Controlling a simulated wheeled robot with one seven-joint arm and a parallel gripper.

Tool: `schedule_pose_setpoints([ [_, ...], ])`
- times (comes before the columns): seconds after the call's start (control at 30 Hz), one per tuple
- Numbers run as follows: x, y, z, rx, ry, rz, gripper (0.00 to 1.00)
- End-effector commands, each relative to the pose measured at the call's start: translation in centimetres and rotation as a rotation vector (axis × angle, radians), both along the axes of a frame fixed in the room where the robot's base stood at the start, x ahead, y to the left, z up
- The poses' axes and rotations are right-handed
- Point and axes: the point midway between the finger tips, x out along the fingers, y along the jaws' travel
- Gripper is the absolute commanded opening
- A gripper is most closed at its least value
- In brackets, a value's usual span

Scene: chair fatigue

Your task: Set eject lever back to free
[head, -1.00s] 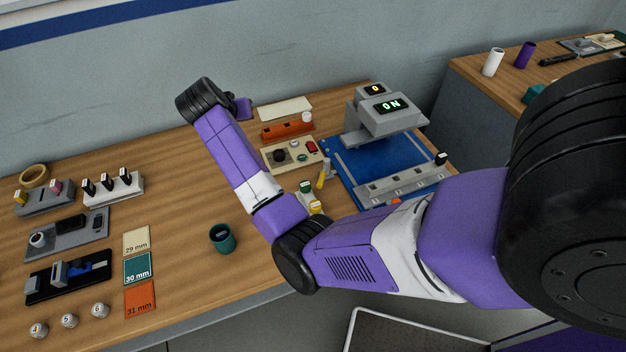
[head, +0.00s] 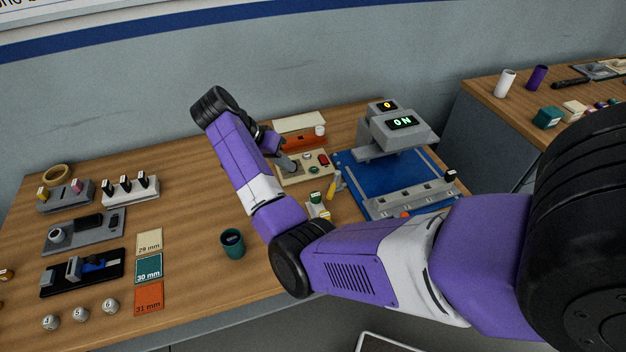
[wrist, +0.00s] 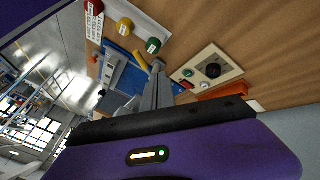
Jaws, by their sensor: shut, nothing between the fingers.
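No part is legibly marked as the eject lever, so I cannot tell its setting. A small yellow upright piece (head: 333,187) stands at the left edge of the blue-based machine (head: 368,180); a yellow bar also shows in the wrist view (wrist: 117,48). A black-topped piece (head: 451,175) stands at the machine's right side.
The machine's display (head: 402,122) reads ON. An orange block (head: 302,144) lies behind the panel. A green-and-yellow button strip (head: 317,204) and a teal cup (head: 232,243) stand in front. Gauges and coloured cards (head: 149,267) lie left. Bare wood lies between.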

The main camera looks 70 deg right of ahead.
Motion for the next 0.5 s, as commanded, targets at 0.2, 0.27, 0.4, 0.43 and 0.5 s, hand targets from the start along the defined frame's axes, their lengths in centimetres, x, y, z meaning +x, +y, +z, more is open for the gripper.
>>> schedule_pose_setpoints([
  [0.2,-1.1,-1.0,-2.3,0.0,0.002,-0.002,0.0],
  [0.27,-1.6,-1.4,-3.3,-0.001,0.002,-0.003,0.0],
  [0.4,-2.6,-2.3,-5.1,0.0,0.004,-0.002,0.0],
  [0.43,-2.9,-2.5,-5.6,0.001,0.004,-0.002,0.0],
  [0.5,-3.4,-3.0,-6.6,0.002,0.003,-0.002,0.0],
])
